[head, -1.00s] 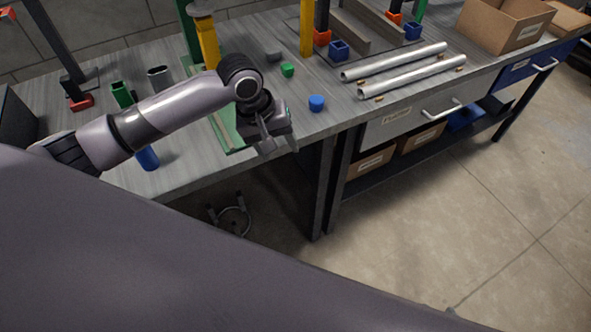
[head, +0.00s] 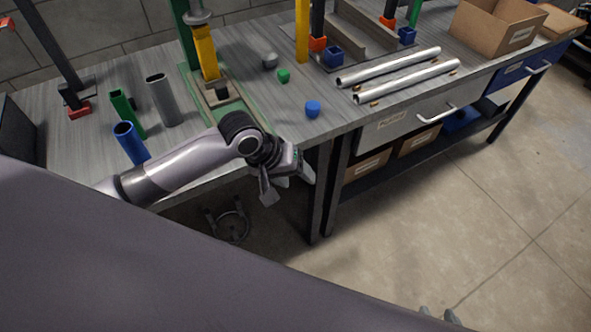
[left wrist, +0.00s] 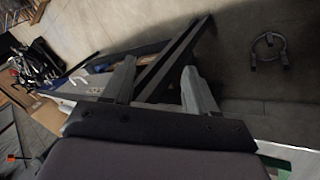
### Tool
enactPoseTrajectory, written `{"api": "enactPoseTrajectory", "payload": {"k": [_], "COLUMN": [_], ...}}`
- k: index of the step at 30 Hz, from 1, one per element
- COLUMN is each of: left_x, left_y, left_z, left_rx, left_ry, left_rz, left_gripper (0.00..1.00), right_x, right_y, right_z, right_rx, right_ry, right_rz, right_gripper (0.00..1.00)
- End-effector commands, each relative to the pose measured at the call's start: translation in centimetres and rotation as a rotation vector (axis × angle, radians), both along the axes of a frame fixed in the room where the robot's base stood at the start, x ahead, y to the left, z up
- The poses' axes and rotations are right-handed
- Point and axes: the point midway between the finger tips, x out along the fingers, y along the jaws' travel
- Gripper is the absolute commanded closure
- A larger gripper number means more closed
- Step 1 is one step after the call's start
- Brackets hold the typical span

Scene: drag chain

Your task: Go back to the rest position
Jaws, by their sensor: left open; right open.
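My left gripper (head: 287,186) hangs in front of the workbench (head: 215,170) edge, off the tabletop. It is open and empty, with nothing between its fingers. In the left wrist view the two grey fingers of the left gripper (left wrist: 158,80) are spread apart, with floor and bench legs beyond them. My right gripper (head: 439,314) shows only as two grey fingertips at the bottom edge, apart and over the floor. The rest of the right gripper is hidden below the frame.
Blue (head: 130,143), green (head: 127,114) and grey (head: 163,100) tubes stand on the bench left of a green-based press (head: 207,62). Blue (head: 312,108) and green (head: 283,76) caps lie nearby. Two metal pipes (head: 405,81) lie right.

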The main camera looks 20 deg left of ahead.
Motion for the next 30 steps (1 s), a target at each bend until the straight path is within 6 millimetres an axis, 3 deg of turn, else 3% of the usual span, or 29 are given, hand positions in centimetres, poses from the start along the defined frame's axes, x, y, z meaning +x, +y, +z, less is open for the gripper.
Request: {"api": "enactPoseTrajectory", "payload": {"k": [8, 14, 21, 30], "left_x": [-0.1, -1.5, -4.8, -10.6], "left_y": [-0.1, -1.6, -2.8, 0.3], "left_z": [-0.1, -1.9, -4.9, -7.7], "left_rx": [-0.001, -0.035, -0.035, 0.162], "left_ry": [-0.002, -0.087, -0.320, -0.565], "left_rz": [-0.002, -0.054, -0.117, -0.155], "left_gripper": [0.43, 0.43, 0.43, 0.43], "right_x": [0.0, 0.0, 0.0, 0.0], "right_y": [0.0, 0.0, 0.0, 0.0], "right_z": [0.0, 0.0, 0.0, 0.0], "right_rx": [0.000, 0.000, 0.000, 0.000], "right_ry": [0.000, 0.000, 0.000, 0.000], "right_rz": [0.000, 0.000, 0.000, 0.000], "right_gripper": [0.57, 0.57, 0.57, 0.57]}}
